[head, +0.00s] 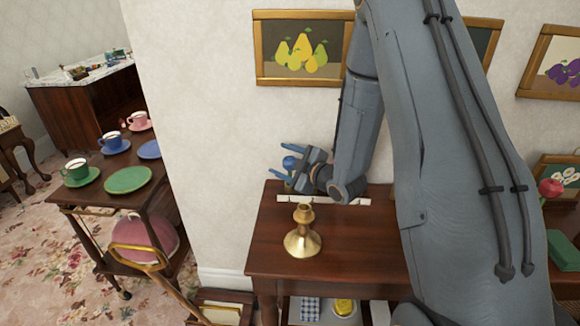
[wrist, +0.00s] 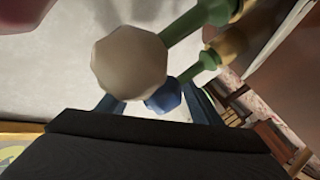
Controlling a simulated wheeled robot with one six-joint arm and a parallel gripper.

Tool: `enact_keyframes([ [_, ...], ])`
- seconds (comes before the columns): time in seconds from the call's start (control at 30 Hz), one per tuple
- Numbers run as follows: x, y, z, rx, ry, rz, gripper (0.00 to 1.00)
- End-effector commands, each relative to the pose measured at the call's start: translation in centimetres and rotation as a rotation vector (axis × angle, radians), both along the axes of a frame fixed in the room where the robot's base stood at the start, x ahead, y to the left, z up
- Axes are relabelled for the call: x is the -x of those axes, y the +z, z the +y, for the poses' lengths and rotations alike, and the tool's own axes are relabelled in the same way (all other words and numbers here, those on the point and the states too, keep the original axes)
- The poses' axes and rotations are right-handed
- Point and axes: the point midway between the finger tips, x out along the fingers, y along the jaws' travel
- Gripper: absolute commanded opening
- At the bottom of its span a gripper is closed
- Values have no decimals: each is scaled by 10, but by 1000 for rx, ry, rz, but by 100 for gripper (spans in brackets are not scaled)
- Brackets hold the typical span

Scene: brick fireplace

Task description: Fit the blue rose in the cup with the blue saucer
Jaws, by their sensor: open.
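The blue rose (head: 290,162) shows as a small blue head by my gripper (head: 280,160), above the back of the wooden table. In the wrist view the blue rose (wrist: 163,97) lies between my open fingers (wrist: 155,103), partly behind a pale faceted head. A green stem runs from it toward a brass-coloured part. I cannot tell whether the fingers touch it.
The cart (head: 90,200) also holds a green cup (head: 77,168), a pink cup (head: 138,119), a green plate (head: 129,180) and a blue plate (head: 149,150). A brass candlestick (head: 303,234) stands on the table (head: 265,235). The wall is close behind my gripper. Patterned floor lies left of the cart.

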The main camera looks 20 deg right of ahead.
Motion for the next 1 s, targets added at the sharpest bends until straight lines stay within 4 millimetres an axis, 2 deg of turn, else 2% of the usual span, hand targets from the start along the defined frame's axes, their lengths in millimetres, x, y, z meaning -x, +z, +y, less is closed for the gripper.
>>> enact_keyframes([
  [0.1, -6, -1, 3, 0, -1, 1, 59],
  [0.33, -7, -2, 3, -1, -2, 0, 57],
  [0.6, -7, -2, 3, -1, -2, 0, 14],
  [1.0, -7, 4, 3, 0, -1, -1, 14],
])
